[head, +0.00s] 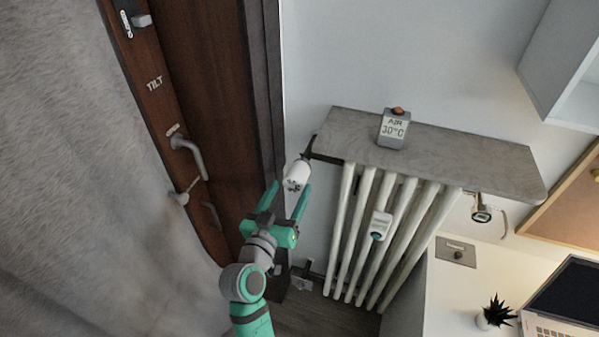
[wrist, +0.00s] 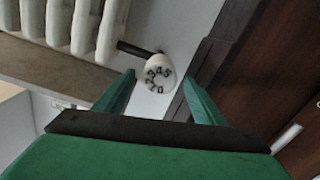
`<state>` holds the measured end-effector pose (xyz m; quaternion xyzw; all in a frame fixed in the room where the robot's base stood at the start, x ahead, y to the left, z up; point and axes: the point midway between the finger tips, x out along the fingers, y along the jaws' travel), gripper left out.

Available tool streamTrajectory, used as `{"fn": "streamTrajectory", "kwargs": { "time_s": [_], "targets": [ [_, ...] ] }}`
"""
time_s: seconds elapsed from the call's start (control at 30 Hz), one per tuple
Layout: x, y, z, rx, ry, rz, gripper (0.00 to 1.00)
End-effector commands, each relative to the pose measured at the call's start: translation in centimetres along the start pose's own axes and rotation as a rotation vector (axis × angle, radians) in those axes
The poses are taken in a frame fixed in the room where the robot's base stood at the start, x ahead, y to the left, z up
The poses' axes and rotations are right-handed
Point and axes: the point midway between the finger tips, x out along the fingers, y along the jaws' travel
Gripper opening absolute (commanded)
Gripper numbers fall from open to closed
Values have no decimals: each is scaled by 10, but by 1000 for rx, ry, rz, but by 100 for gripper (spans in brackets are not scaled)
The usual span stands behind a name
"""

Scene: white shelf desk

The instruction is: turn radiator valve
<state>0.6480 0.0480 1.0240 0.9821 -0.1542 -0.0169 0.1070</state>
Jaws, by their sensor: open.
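The radiator valve (head: 297,175) is a white round knob at the upper left end of the white radiator (head: 347,225), on a dark pipe. In the wrist view the knob (wrist: 158,72) shows numbers on its face and sits beyond the fingertips, between them in the picture. My green gripper (head: 287,192) is open and empty, just below the valve in the head view. In the wrist view its two fingers (wrist: 157,78) stand apart on either side of the knob. I cannot tell whether either finger touches it.
A grey shelf (head: 470,158) lies over the radiator, with an "AIR 30°C" display (head: 394,128) on it. A brown door (head: 205,90) stands close on the left, with a grey curtain (head: 80,180) beside it. A white desk (head: 470,290) with a plant (head: 495,313) is at the right.

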Motion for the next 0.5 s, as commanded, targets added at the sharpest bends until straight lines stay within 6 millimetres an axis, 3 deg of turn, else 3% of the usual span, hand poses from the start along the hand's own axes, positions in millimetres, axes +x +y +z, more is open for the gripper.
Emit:
{"fn": "streamTrajectory", "kwargs": {
  "time_s": [0.3,0.5],
  "targets": [
    [57,1,0,-1,0,2,63],
    [78,1,-1,-2,1,2,63]
  ]
}}
